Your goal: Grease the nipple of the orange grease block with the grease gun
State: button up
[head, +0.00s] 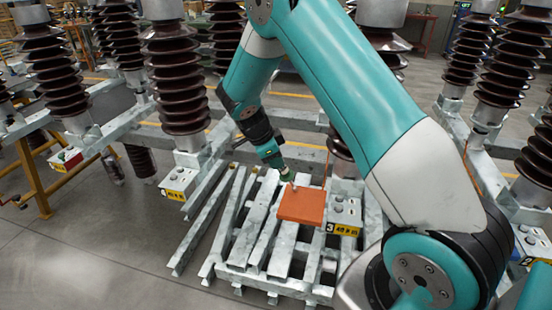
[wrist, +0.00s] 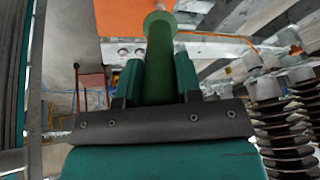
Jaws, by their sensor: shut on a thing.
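The orange grease block (head: 303,206) lies flat on grey metal slats, right of the gun's tip. My gripper (head: 271,154) is shut on the green grease gun (head: 284,172), which points down toward the block's upper left corner. In the wrist view the green gun (wrist: 159,65) sits between the teal fingers of my gripper (wrist: 158,78).
A grey box with a yellow label (head: 343,215) stands right of the block, and another such box (head: 179,183) stands to the left. Tall brown ribbed insulators (head: 178,75) rise around the frame. A yellow stand (head: 38,180) is at the left. Floor at the lower left is clear.

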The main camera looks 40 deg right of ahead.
jog(key=shift+p+v, duration=0.85)
jog(key=shift+v, duration=1.05)
jog(key=shift+f, duration=0.1)
jog(key=shift+s+f+n+t, duration=0.15)
jog(key=shift+f+n+t, duration=0.3)
jog(key=shift+n, duration=0.55)
jog(key=s+a+f+n+t+y, duration=0.2)
jog(key=a+n+y, duration=0.1)
jog(key=n, duration=0.7)
jog(key=s+a+f+n+t+y, duration=0.2)
jog(key=a+n, duration=0.3)
jog(key=n, duration=0.6)
jog(key=shift+s+a+f+y, duration=0.35)
jog(key=shift+s+f+y, duration=0.05)
jog(key=shift+s+y, duration=0.5)
